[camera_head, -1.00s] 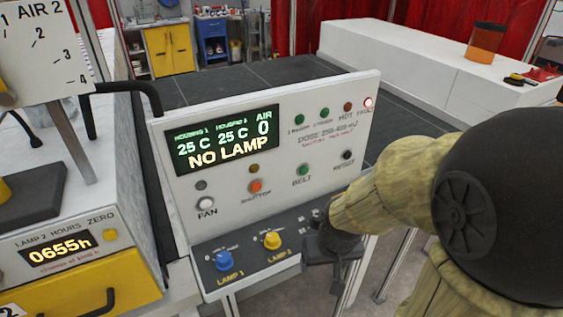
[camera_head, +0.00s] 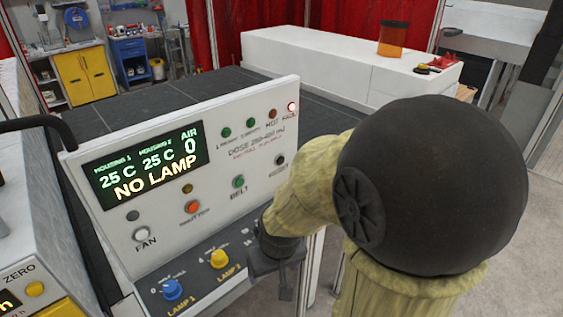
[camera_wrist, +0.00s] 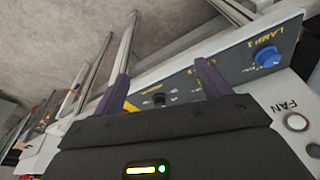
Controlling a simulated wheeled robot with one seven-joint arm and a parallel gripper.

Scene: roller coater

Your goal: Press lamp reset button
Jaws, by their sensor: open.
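The control panel (camera_head: 120,215) stands at the left and centre of the head view, its display (camera_head: 150,172) reading NO LAMP. A small black button (camera_head: 280,160) with a blurred label, perhaps RESET, sits at the right of its upright face. On the lower dark strip are a blue LAMP 1 knob (camera_head: 172,289) and a yellow LAMP 2 knob (camera_head: 220,258). My gripper (camera_head: 284,280) is near the strip's right end. In the wrist view my gripper (camera_wrist: 162,85) has its fingers apart, with a dark round control (camera_wrist: 158,100) on the strip visible between them; its label is unreadable.
A red light (camera_head: 291,107) glows at the panel's upper right. White FAN (camera_head: 141,234), orange (camera_head: 193,207) and green BELT (camera_head: 239,181) buttons are close by. Open floor is at the right.

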